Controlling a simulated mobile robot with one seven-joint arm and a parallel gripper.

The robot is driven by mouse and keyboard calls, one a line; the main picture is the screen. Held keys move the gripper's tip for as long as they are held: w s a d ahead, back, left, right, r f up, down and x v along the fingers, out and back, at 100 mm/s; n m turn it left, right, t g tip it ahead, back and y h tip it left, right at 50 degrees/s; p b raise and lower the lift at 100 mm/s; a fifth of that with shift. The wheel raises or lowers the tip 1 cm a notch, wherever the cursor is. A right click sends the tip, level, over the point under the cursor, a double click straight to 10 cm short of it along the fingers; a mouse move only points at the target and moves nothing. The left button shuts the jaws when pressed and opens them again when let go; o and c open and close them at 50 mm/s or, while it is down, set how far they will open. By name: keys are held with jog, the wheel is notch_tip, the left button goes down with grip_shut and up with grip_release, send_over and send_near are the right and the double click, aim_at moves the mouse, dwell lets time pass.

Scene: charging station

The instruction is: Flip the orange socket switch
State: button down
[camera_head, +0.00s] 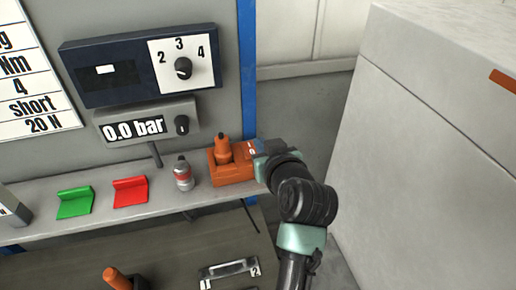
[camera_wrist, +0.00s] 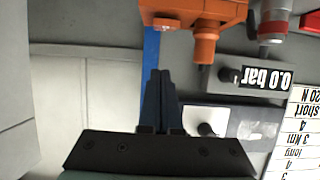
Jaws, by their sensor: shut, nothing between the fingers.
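The orange socket (camera_head: 234,170) sits on the grey shelf at its right end, with an orange plug (camera_head: 223,148) standing upright in it. In the wrist view, which is upside down, the socket (camera_wrist: 205,10) is at the top edge and partly cut off, with the plug (camera_wrist: 204,45) pointing down. A small rounded orange part (camera_wrist: 165,23), possibly the switch, shows on its side. My gripper (camera_wrist: 160,74) is shut and empty, its dark fingers apart from the socket in that view. In the head view my gripper (camera_head: 257,147) is at the socket's right end; contact is unclear.
A grey and red cylindrical part (camera_head: 183,174) stands left of the socket, then a red holder (camera_head: 130,191) and a green holder (camera_head: 75,202). A pressure display (camera_head: 134,129) and a dial panel (camera_head: 180,66) are above. A blue post (camera_head: 248,70) rises behind my gripper.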

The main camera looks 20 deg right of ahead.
aim_at(251, 150)
jog(key=shift+w+f+p, duration=0.45)
jog(key=shift+w+f, duration=0.05)
jog(key=shift+f, duration=0.4)
jog(key=shift+w+f+p, duration=0.5)
jog(key=shift+f, duration=0.45)
jog(key=shift+w+f+p, duration=0.45)
jog(key=shift+w+f, duration=0.05)
jog(key=shift+f, duration=0.4)
